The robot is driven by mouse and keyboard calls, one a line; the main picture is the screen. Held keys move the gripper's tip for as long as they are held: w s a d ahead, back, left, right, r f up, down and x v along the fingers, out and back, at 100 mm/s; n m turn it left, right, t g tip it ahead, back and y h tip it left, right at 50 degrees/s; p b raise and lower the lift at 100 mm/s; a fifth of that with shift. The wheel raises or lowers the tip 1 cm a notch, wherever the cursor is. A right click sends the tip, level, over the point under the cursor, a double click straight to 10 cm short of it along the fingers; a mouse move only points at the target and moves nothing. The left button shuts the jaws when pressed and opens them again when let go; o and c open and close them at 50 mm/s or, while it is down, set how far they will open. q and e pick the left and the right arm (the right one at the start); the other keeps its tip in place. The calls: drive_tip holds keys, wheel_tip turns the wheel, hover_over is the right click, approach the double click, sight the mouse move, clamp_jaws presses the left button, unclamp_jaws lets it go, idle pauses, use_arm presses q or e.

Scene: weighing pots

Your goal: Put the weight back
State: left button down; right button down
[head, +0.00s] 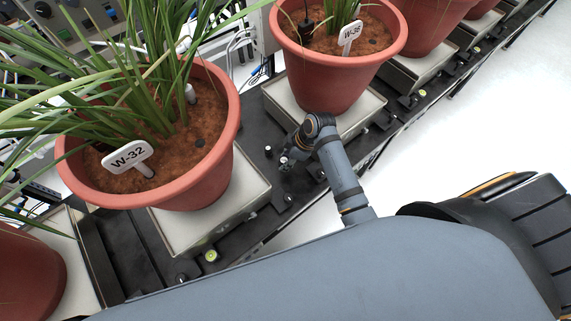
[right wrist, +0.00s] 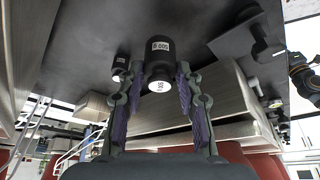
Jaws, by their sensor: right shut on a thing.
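My right gripper (head: 288,163) reaches down to the dark bench strip between two pot platforms in the head view. In the right wrist view, the gripper (right wrist: 160,82) is shut on a black cylindrical weight (right wrist: 160,52) with a white "500 g" label and a white round top label. The weight is between the two fingers, close to the dark bench surface; I cannot tell whether it touches it. A smaller black weight (right wrist: 120,66) stands beside it, to the left in the wrist view. My left gripper is not in view.
Potted grass W-32 (head: 222,150) and pot W-35 (head: 330,85) stand on grey platforms (head: 240,195) either side of the gripper. More pots follow along the row. Small knobs and a bubble level (head: 211,256) line the front strip. White floor (head: 470,125) is clear at right.

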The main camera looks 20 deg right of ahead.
drive_tip(key=shift+w+f, duration=0.15)
drive_tip(key=shift+w, duration=0.05)
drive_tip(key=shift+f+b, duration=0.4)
drive_tip(key=shift+f, duration=1.2)
drive_tip(key=shift+f, duration=0.1)
drive_tip(key=c, duration=0.9)
unclamp_jaws()
drive_tip(key=p+v, duration=0.2)
drive_tip(key=v, duration=1)
